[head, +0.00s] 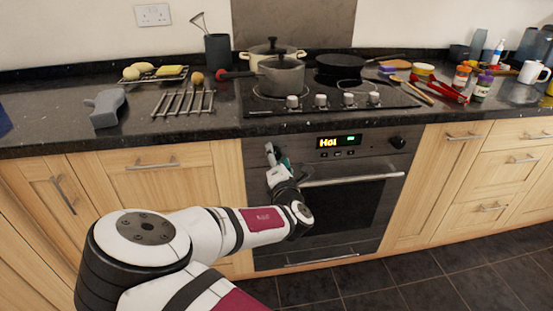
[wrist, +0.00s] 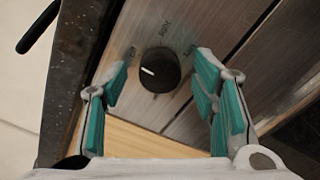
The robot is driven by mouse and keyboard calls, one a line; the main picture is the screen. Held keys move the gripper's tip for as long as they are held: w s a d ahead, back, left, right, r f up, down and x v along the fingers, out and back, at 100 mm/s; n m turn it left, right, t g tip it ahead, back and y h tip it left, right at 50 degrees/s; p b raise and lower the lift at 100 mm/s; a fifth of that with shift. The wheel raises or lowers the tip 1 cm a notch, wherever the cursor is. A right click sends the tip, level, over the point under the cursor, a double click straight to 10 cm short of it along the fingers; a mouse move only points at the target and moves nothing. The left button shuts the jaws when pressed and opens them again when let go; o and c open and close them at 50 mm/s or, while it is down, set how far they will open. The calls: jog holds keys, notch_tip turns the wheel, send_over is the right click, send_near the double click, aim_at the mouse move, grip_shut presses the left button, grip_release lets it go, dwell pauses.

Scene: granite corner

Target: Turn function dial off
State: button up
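The oven (head: 345,205) is built in under the counter. A round black dial (wrist: 160,70) on its steel control panel shows in the wrist view, with small printed marks around it. My gripper (head: 277,156) is at the panel's left end and hides this dial in the head view. In the wrist view my gripper (wrist: 161,82) is open, with a teal-padded finger on each side of the dial and visible gaps. Another black dial (head: 397,142) is at the panel's right end. The display (head: 339,141) is lit with orange characters and a green patch.
The oven door handle (head: 352,180) runs just below the panel. The dark counter edge (head: 200,137) overhangs above. A hob (head: 330,95) with pots and several knobs stands over the oven. The floor in front is clear.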

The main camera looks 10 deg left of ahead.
jog(key=v, duration=1.2)
